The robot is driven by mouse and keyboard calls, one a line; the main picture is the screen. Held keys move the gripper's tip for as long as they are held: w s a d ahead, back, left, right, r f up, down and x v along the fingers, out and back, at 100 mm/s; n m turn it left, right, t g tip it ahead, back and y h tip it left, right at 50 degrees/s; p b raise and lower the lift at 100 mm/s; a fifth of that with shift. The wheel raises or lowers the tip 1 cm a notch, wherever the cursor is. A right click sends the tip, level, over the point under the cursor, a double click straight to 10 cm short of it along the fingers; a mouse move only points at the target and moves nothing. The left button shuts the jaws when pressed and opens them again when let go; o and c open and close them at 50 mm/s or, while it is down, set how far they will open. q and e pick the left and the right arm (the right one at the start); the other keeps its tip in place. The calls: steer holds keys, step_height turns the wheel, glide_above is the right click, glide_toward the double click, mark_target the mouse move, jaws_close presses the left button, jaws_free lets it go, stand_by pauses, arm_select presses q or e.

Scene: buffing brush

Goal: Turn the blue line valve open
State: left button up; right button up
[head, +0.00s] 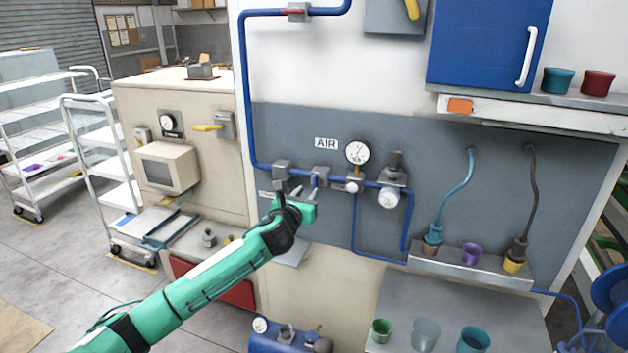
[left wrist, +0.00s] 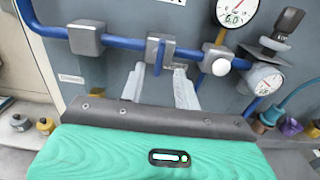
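The blue pipe (head: 250,100) runs down the panel and then right, under the AIR label (head: 326,143). My left gripper (head: 305,190) is just below the valve. Contact cannot be told. My right gripper is out of view.
A pressure gauge (head: 357,152) and a regulator (head: 389,197) are to the right of the valve, a grey pipe block (head: 281,170) to its left. A beige cabinet (head: 190,110) stands left.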

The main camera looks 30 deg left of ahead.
mark_target(314, 183)
arm_select(q)
steer(key=shift+p+x, duration=0.85)
steer(key=shift+x, duration=2.25)
jaws_close()
